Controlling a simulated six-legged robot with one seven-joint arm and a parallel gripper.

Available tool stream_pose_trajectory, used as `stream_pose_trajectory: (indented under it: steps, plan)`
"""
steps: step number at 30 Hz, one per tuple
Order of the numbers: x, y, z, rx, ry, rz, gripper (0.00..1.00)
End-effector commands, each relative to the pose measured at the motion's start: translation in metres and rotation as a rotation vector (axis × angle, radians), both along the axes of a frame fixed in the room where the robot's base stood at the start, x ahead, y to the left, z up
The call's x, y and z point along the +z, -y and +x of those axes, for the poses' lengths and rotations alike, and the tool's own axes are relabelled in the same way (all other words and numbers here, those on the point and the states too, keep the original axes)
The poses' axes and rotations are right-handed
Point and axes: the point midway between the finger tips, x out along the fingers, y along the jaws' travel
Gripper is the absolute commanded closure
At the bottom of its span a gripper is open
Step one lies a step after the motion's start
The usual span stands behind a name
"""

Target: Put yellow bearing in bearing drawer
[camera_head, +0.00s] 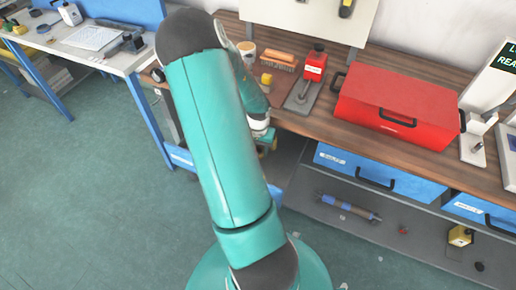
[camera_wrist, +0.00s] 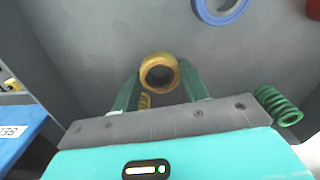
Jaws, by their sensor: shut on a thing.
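The yellow bearing (camera_wrist: 158,57) is a ring held between the green fingers of my gripper (camera_wrist: 160,84) in the wrist view. My gripper is shut on it, over a grey surface. A blue drawer front (camera_wrist: 20,132) with a partly visible white label stands at the left edge of the wrist view. In the head view my arm hides most of the gripper and the bearing. Blue drawers (camera_head: 378,177) with white labels sit under the wooden bench; their labels are too small to read there. I cannot tell which is the bearing drawer.
A blue ring (camera_wrist: 222,14) and a green spring (camera_wrist: 278,106) show in the wrist view. A red toolbox (camera_head: 400,105) stands on the wooden bench (camera_head: 330,128). A grey shelf (camera_head: 330,212) below holds a blue-grey cylinder (camera_head: 348,207). Green floor is open at the left.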

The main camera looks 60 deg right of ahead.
Motion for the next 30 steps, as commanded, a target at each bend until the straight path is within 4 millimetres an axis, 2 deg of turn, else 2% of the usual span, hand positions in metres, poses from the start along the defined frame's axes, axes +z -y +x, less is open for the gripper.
stream_pose_trajectory:
  steps: [2,3,6,15,19,23,30]
  plan:
    - [-0.003,0.000,0.000,0.000,0.000,0.001,0.87]
    - [-0.003,0.000,0.000,0.000,-0.001,0.001,0.54]
    - [-0.003,0.000,0.000,0.000,0.000,0.001,0.34]
    - [-0.002,0.000,0.000,0.000,0.000,0.000,0.34]
    - [0.008,0.000,0.001,0.001,0.001,-0.002,0.34]
    - [0.029,0.000,0.001,0.002,0.003,-0.002,0.34]
    - [0.082,0.000,0.002,0.004,0.003,-0.002,0.34]
